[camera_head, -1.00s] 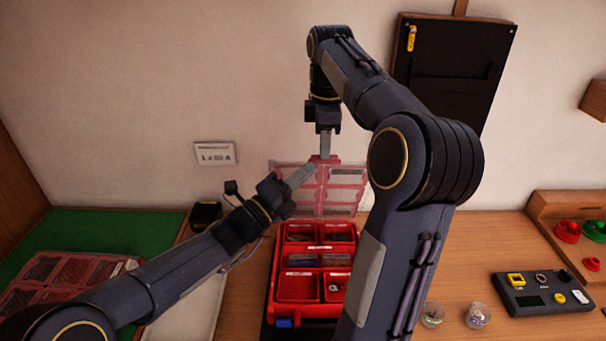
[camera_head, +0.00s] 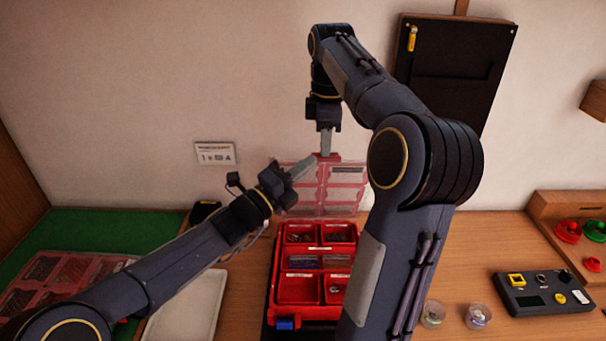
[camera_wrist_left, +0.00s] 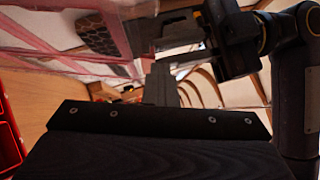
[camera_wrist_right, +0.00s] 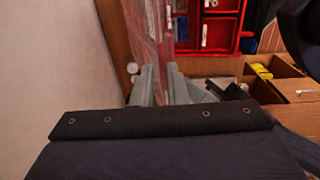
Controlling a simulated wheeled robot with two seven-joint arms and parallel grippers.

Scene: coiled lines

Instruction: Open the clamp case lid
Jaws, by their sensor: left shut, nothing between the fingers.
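The red clamp case (camera_head: 272,290) stands on the table with its compartments uncovered. Its see-through pink lid (camera_head: 345,193) stands up at the back of the case, near the wall. My left gripper (camera_head: 303,168) is shut and empty, its tips at the lid's upper left part. Whether it touches the lid is unclear. My right gripper (camera_head: 326,142) points down at the red tab (camera_head: 325,158) on the lid's top edge. In the right wrist view its fingers (camera_wrist_right: 160,85) lie at the lid's edge; whether they grip it is unclear. My right arm hides the case's right side.
Another red compartment case (camera_head: 60,275) lies on the green mat (camera_head: 110,228) at left. A pale tray (camera_head: 190,305) lies left of the clamp case. At right are two small clear jars (camera_head: 478,315), a dark device (camera_head: 540,293) and a wooden holder (camera_head: 545,212).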

